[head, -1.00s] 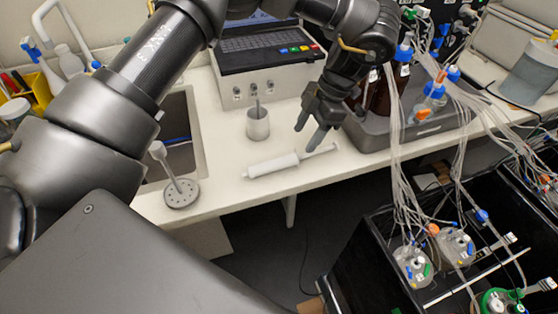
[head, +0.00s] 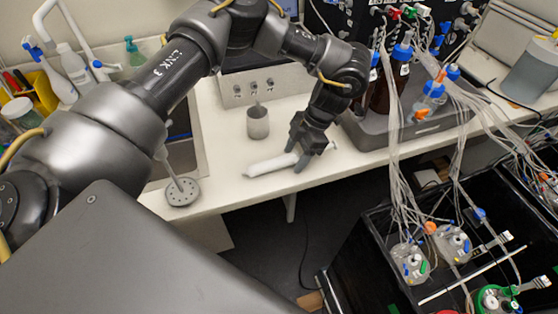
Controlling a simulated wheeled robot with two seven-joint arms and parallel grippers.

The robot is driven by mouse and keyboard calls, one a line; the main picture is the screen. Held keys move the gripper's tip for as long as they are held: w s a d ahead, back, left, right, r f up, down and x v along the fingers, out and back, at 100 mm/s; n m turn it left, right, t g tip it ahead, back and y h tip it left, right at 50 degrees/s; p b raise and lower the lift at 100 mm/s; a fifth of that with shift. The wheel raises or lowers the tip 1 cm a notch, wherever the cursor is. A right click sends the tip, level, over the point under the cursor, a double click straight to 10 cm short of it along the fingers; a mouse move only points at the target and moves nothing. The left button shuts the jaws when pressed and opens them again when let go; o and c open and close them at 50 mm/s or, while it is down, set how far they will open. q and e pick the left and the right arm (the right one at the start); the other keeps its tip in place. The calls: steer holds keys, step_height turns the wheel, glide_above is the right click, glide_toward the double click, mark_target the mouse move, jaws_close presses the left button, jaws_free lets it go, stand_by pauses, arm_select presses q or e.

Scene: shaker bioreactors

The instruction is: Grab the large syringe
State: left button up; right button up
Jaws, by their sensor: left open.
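The large syringe (head: 268,166) is a white tube lying flat on the pale bench near its front edge. My right gripper is not in view.
A metal cup (head: 258,122) stands behind the syringe. A round perforated metal disc with a rod (head: 182,192) lies to the left, by the sink. A grey tray (head: 410,128) with bottles and tubing stands to the right. A black tub (head: 365,245) with vessels is at front right.

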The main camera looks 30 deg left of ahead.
arm_select(q)
steer(key=c, duration=1.1)
steer(key=shift+o, duration=0.2)
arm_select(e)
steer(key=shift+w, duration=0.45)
arm_select(q)
steer(key=shift+r, duration=0.1)
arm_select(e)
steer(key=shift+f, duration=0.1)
